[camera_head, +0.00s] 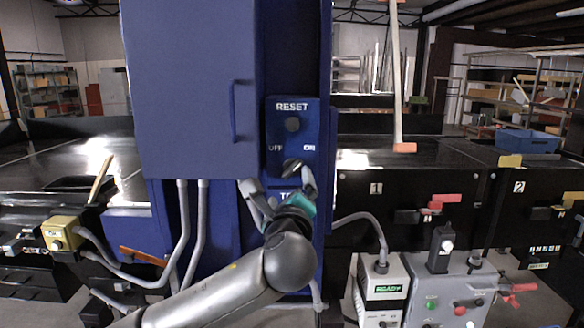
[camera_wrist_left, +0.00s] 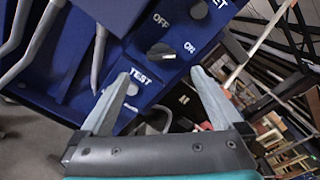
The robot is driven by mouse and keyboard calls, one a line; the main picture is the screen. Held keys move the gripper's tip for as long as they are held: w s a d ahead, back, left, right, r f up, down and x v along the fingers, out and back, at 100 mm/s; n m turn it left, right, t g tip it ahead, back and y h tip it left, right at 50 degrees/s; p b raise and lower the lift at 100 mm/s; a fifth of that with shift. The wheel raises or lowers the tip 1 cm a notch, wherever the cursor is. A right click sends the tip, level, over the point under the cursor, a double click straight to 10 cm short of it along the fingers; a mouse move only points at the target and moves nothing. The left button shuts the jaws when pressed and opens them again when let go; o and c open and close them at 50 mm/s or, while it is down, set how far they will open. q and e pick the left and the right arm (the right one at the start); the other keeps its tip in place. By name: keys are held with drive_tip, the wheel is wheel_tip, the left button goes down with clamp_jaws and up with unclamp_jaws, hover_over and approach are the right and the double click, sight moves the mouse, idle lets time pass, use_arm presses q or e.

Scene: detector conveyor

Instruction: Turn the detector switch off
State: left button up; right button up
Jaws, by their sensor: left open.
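The detector's blue cabinet (camera_head: 195,90) carries a narrow control panel (camera_head: 272,182) marked RESET, OFF, ON and TEST. The dark round switch (camera_head: 293,166) sits below and between the OFF and ON labels. It also shows in the left wrist view (camera_wrist_left: 161,51), just beyond my fingertips. I cannot clearly tell which label its handle points to. My left gripper (camera_head: 280,185) is open, its grey fingers spread on either side of the switch's lower area. In the left wrist view, the open left gripper (camera_wrist_left: 160,76) has nothing between its fingers. My right gripper is not in view.
The round RESET button (camera_head: 292,124) is above the switch. A cabinet door with a blue handle (camera_head: 234,110) sticks out left of the panel. Grey conduits (camera_head: 184,225) run below it. A grey control box (camera_head: 450,290) stands at lower right.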

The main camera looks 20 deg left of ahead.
sight(290, 170)
use_arm(q)
drive_tip(key=p+x, duration=0.2)
drive_tip(key=x, duration=0.9)
drive_tip(key=shift+w, duration=0.25)
drive_tip(key=shift+c, duration=0.4)
drive_tip(key=c, duration=1.2)
drive_tip(key=shift+c, duration=0.2)
